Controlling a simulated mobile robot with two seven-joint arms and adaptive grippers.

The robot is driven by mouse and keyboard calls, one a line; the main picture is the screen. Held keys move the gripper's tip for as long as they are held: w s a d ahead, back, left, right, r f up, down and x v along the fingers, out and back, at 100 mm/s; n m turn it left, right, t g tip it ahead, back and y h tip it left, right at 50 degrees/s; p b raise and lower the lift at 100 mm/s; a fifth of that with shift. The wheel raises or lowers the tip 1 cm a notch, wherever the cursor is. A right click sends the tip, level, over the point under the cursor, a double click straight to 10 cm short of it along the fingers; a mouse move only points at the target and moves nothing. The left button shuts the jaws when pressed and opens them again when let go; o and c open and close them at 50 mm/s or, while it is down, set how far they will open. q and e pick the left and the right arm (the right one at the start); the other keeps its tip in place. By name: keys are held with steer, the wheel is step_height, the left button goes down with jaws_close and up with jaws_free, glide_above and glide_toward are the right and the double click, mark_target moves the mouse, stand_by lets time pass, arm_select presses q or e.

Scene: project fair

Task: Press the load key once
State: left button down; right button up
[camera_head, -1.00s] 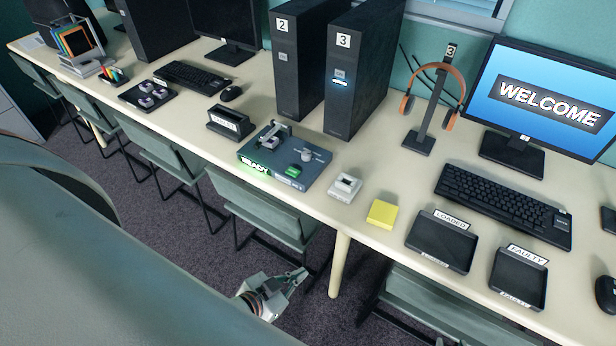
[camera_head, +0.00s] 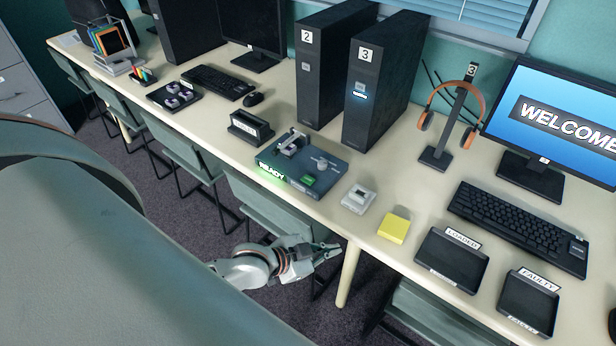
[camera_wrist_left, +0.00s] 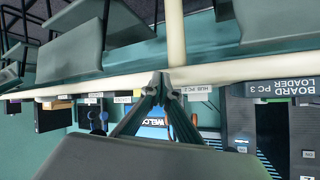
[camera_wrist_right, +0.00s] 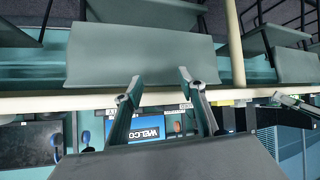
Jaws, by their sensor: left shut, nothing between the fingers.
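The board loader (camera_head: 290,178) is a dark blue-grey box near the table's front edge, with a lit green READY sign (camera_head: 271,170) on its front. A small green key (camera_head: 308,181) sits on its top at the front right; its lettering is too small to read. The loader's labelled front (camera_wrist_left: 283,89) shows at the right of the left wrist view. My left gripper (camera_head: 333,250) is shut and empty, below and in front of the table edge, apart from the loader. Its fingertips (camera_wrist_left: 160,80) meet in its wrist view. My right gripper (camera_wrist_right: 160,84) is open and empty, seen only in its wrist view.
Right of the loader are a small white device (camera_head: 357,199), a yellow block (camera_head: 393,227), and LOADED (camera_head: 450,262) and FAULTY (camera_head: 527,305) trays. PC towers (camera_head: 375,90) stand behind. The table edge and chairs (camera_head: 270,205) lie close to my left arm.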

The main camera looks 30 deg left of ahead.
arm_select(q)
steer(key=w+a+r+m, duration=0.1)
steer(key=w+a+r, duration=0.1)
steer(key=w, duration=0.1)
steer(key=w+a+r+m+g+p, duration=0.1)
steer(key=w+a+r, duration=0.1)
steer(key=w+r, duration=0.1)
steer(key=w+a+r+m, duration=0.2)
steer(key=w, duration=0.1)
steer(key=shift+a+r+h+p, duration=0.3)
steer(key=shift+r, duration=0.05)
step_height(320, 180, up, 9)
steer(key=m+g+y+p, duration=0.1)
steer(key=m, duration=0.1)
glide_above(306, 180)
arm_select(e)
steer(key=shift+s+d+r+g+h, duration=0.15)
steer(key=shift+s+d+r, duration=0.1)
steer(key=shift+d, duration=0.2)
steer(key=shift+s+d+r+g+h, duration=0.15)
steer(key=shift+s+d+r, duration=0.1)
steer(key=shift+d, duration=0.2)
arm_select(q)
steer(key=shift+d, duration=0.1)
arm_select(e)
steer(key=shift+f, duration=0.1)
